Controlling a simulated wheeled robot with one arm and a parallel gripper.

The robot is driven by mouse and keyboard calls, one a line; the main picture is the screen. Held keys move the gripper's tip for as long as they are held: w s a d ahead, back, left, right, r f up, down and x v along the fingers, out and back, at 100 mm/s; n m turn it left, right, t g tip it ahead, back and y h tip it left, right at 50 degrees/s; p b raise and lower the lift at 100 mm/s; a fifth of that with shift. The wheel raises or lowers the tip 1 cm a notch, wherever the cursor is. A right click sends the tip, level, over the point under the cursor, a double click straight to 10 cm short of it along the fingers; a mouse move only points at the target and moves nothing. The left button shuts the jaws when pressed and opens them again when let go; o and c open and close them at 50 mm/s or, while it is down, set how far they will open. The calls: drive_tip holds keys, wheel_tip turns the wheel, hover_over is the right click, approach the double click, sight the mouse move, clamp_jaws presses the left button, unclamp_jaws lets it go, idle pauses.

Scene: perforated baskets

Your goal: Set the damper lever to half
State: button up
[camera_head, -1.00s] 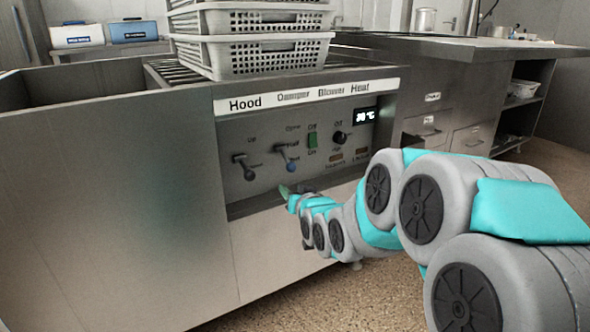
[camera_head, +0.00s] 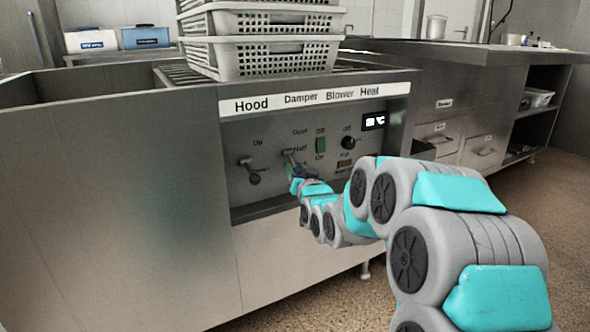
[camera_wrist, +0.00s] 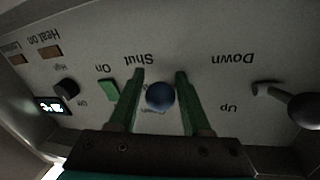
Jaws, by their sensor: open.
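The damper lever (camera_head: 289,157) sits on the panel under the "Damper" label, with "Open" and "Half" printed beside it. Its blue ball knob (camera_wrist: 160,97) shows clearly in the wrist view, where the picture is upside down and "Shut" is printed beyond the knob. My gripper (camera_wrist: 160,74) is open, with one green finger on each side of the knob. Small gaps seem to separate the knob from both fingers. In the head view my gripper (camera_head: 297,182) is at the lever's lower end and partly hides it. The lever's shaft is hidden behind the knob in the wrist view.
The hood lever (camera_head: 250,172) with its dark knob is left of the damper. The green blower switch (camera_head: 320,145) and black heat knob (camera_head: 348,142) are close on the right. A ledge (camera_head: 262,210) juts out below the panel. Perforated baskets (camera_head: 260,57) are stacked above.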

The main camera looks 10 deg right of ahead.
drive_tip(key=shift+w+r, duration=0.1)
drive_tip(key=shift+w, duration=0.4)
clamp_jaws()
idle(1.1)
